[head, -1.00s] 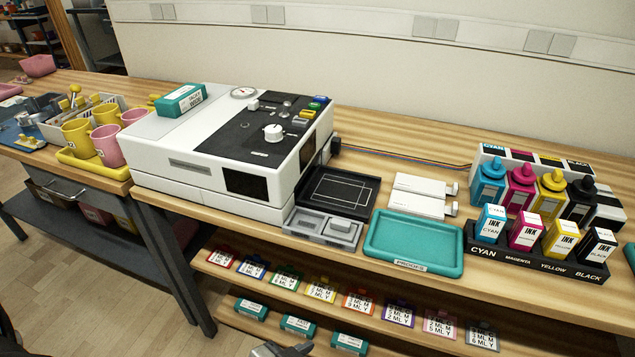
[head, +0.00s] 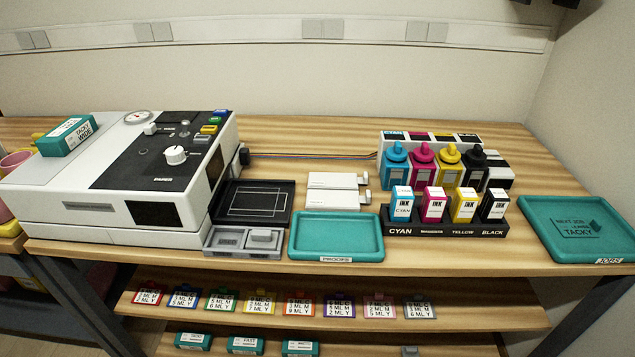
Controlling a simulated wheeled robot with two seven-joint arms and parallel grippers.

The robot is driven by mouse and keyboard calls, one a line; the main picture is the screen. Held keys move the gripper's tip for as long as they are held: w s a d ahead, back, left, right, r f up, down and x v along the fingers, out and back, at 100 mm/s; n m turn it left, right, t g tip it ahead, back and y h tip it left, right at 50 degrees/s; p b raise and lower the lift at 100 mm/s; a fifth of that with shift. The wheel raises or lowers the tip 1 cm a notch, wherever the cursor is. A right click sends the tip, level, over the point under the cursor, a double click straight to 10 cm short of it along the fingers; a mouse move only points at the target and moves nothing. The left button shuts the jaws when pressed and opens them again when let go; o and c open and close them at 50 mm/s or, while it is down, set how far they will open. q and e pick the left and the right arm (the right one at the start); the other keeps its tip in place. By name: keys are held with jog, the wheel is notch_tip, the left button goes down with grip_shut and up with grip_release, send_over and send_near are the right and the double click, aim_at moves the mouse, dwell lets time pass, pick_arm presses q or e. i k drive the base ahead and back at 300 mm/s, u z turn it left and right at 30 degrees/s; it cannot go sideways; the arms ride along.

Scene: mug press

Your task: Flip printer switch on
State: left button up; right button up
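The printer (head: 60,190) is a white box with a black control panel (head: 125,168) on top, at the left of the bench. The panel carries a small white switch-like block (head: 151,129), a white round knob (head: 176,155), a small grey toggle (head: 185,131) and several coloured buttons (head: 215,122). A round gauge (head: 137,117) sits beside the panel. The labels are too small to tell which control is the power switch or its position. Neither of my grippers shows clearly in the head view.
A teal box (head: 67,136) lies on the printer. A black tray (head: 282,190), a teal proofs tray (head: 374,247), ink bottles (head: 396,172) and an ink carton rack (head: 440,231) stand to the right. A teal jobs tray (head: 535,217) is at the far right. Shelves below hold cards.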

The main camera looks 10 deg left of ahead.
aim_at(185, 124)
jog(key=u, duration=0.6)
jog(key=k, duration=0.35)
jog(key=u, duration=0.65)
jog(key=i, duration=0.45)
jog(key=z, duration=0.15)
jog(key=k, duration=0.5)
jog(key=u, duration=0.6)
jog(key=i, duration=1.1)
jog(key=z, duration=0.7)
